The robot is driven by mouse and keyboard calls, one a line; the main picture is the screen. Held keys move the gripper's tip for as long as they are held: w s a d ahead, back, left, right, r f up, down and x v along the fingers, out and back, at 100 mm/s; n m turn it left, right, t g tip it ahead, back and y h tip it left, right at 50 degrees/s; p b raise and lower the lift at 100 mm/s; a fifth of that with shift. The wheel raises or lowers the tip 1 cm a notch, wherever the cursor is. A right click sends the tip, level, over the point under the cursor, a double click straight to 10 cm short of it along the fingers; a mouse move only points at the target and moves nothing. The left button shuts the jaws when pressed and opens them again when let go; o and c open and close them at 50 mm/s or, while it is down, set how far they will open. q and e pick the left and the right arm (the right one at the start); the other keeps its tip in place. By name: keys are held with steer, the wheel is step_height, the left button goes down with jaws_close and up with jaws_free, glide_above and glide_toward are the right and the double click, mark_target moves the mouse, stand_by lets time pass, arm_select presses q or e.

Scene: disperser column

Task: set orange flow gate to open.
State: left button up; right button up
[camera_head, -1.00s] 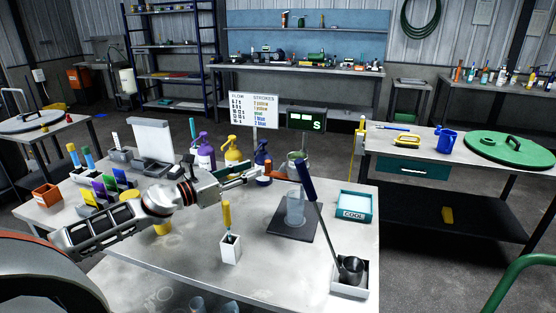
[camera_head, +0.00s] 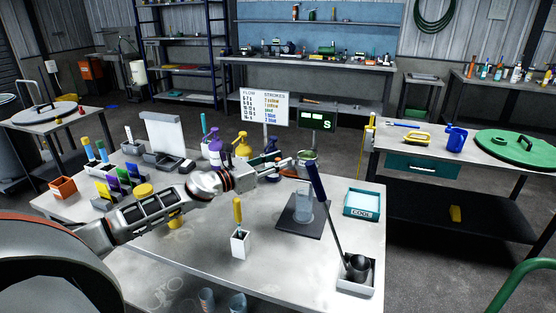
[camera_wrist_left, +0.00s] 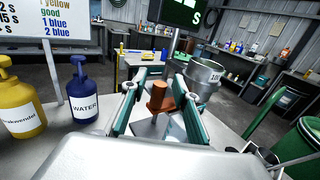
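My left gripper (camera_wrist_left: 159,106) is open, with one green-edged finger on each side of the handle and visible gaps between. In the head view my left gripper (camera_head: 286,167) reaches over the table to the flow gate, mostly hidden behind the fingers. My right gripper is in neither view.
A metal can (camera_wrist_left: 204,76) stands just right of the fingers. Blue (camera_wrist_left: 83,90) and yellow (camera_wrist_left: 20,102) pump bottles stand to the left. A glass beaker (camera_head: 303,207) and a blue-handled dipper (camera_head: 317,183) are in front on the table (camera_head: 200,268).

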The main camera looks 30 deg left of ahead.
arm_select(q)
jaws_close()
steer(key=shift+a, duration=0.1)
steer(key=a+b, duration=0.3)
steer(key=shift+s, duration=0.35)
jaws_free()
steer(key=shift+a, duration=0.1)
steer(key=shift+s+a, duration=0.1)
